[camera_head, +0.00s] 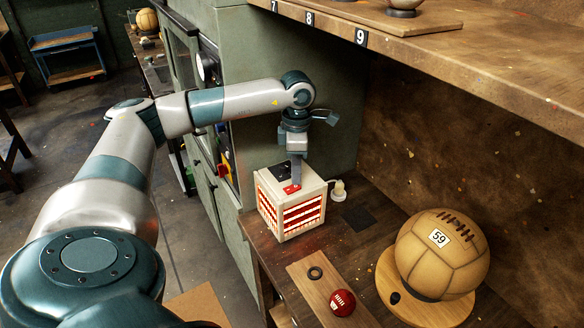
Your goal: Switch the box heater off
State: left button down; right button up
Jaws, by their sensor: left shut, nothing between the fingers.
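The box heater (304,213) is a small cream cube with red glowing slats on its two visible sides. It stands on the dark wooden bench at the back left. A red switch (292,189) and a dark patch (277,172) are on its top. My left gripper (295,184) is shut and points down onto the heater's top at the red switch. Its tips look to be at or touching the switch, and they hide part of it. My right gripper is not in view.
A tan leather ball marked 59 (440,258) sits on a round wooden stand at the right. A small red ball (342,302) and a dark ring (315,273) lie on a board in front. A white plug (338,190) is behind the heater. A shelf (450,50) overhangs the bench.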

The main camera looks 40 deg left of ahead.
pick_arm(q)
jog(key=shift+f, duration=0.2)
dwell(0.3)
jog(key=shift+f+b, duration=0.6)
jog(key=shift+b, duration=0.05)
dwell(0.3)
jog(key=shift+r, duration=0.15)
jog(key=shift+r+p, duration=0.35)
jog(key=shift+r, duration=0.1)
jog(key=shift+r+p, duration=1.4)
jog(key=shift+r, duration=1.55)
jog(key=shift+s+f, duration=0.1)
